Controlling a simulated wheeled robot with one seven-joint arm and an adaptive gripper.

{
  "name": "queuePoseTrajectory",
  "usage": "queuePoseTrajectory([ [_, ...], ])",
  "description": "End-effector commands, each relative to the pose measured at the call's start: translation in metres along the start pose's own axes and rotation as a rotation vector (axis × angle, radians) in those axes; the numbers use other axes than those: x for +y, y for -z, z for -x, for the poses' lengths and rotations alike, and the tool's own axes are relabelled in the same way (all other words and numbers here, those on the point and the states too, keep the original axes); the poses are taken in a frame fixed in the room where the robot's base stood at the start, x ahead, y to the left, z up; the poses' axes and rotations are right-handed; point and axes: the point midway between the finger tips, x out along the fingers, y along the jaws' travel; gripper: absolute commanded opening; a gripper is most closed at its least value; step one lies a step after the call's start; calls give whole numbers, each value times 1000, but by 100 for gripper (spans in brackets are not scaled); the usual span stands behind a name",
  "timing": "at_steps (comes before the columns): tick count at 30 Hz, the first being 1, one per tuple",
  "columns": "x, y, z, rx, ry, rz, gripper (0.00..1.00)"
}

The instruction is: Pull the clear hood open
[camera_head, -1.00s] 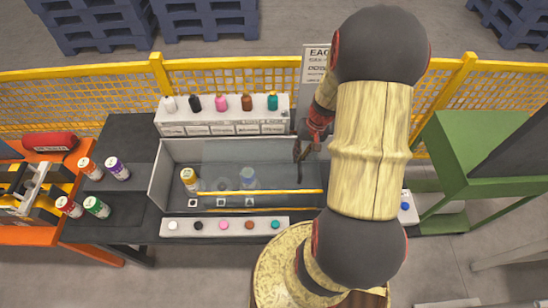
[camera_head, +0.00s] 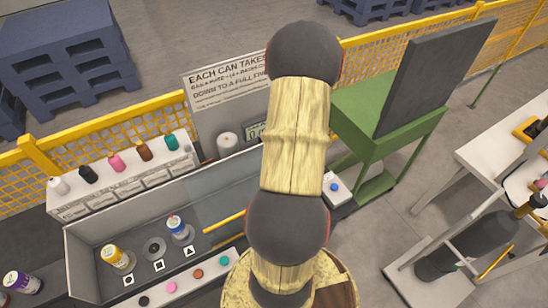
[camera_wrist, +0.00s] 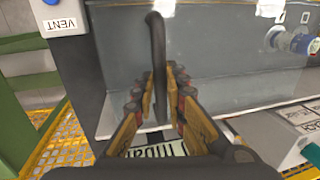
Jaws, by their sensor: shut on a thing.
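The clear hood (camera_head: 222,192) is a see-through pane over the right part of the grey trough (camera_head: 85,250), with a yellow bar (camera_head: 224,222) along its front. My gripper (camera_wrist: 160,88) is shut on a dark upright handle (camera_wrist: 156,45) in the wrist view. The handle stands between the fingers. In the head view my arm hides the gripper, the handle and the hood's right end.
A yellow-banded can (camera_head: 117,259) and a grey disc (camera_head: 153,250) are uncovered in the trough. Several coloured bottles (camera_head: 116,162) stand on the back shelf. A white button box (camera_head: 336,188) and green stand (camera_head: 365,130) are at right. Yellow mesh fence (camera_head: 85,140) runs behind.

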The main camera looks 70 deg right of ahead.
Motion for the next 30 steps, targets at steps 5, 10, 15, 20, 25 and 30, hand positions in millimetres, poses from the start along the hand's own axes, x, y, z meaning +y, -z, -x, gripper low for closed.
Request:
queuePoseTrajectory([
  [5,5,1,1,1,-1,0,0],
  [10,5,1,1,1,-1,0,0],
  [15,5,1,1,2,-2,0,17],
  [20,4,1,1,1,-1,0,26],
  [25,4,1,1,1,-1,0,32],
  [30,4,1,1,1,-1,0,32],
])
